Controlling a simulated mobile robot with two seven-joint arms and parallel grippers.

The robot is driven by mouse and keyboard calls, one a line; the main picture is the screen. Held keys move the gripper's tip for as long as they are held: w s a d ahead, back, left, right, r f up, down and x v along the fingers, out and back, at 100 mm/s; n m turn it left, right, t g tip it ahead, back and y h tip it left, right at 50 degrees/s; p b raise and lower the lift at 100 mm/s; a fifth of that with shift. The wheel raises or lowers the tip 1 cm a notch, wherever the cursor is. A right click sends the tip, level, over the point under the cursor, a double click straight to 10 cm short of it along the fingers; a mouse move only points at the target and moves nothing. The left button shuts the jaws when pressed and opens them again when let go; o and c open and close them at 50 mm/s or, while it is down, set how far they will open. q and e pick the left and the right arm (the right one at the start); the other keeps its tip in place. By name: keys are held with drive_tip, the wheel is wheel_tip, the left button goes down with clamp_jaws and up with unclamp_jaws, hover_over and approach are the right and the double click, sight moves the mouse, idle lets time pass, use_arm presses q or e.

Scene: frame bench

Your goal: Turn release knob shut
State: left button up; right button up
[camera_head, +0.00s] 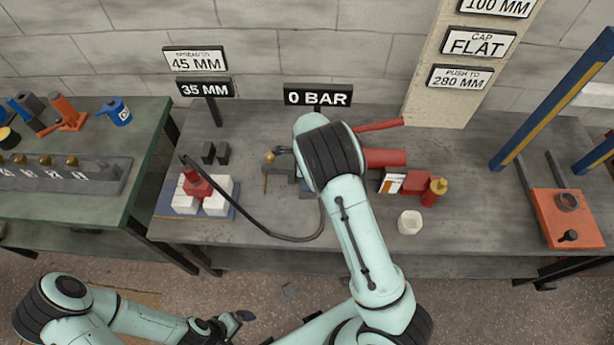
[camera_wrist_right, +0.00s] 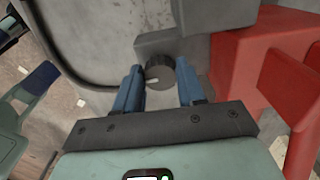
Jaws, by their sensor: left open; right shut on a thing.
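The release knob (camera_wrist_right: 158,74) is a dark round knob with a white mark, on a grey block in the right wrist view. My right gripper (camera_wrist_right: 159,88) has its blue fingers on either side of the knob and is shut on it. In the head view my right arm hides the knob and the gripper. The pump's red cylinder (camera_head: 386,158) and red lever (camera_head: 379,125) show to the right of my wrist. The gauge sign (camera_head: 318,95) behind reads 0 BAR. My left gripper (camera_head: 238,319) is open and empty, low in front of the bench.
A black hose (camera_head: 290,238) loops across the bench to a red tool (camera_head: 196,184) on white blocks at the left. An orange plate (camera_head: 566,218) lies farther right.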

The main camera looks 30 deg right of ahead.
drive_tip(key=shift+w+r, duration=0.1)
drive_tip(key=o, duration=1.1)
drive_tip(key=shift+c, duration=0.2)
use_arm(q)
drive_tip(key=shift+w+r+p, duration=0.7)
drive_tip(key=shift+w+r, duration=0.25)
use_arm(e)
wheel_tip(320, 180, up, 13)
drive_tip(key=shift+r, duration=0.15)
use_arm(q)
drive_tip(key=shift+s, duration=0.1)
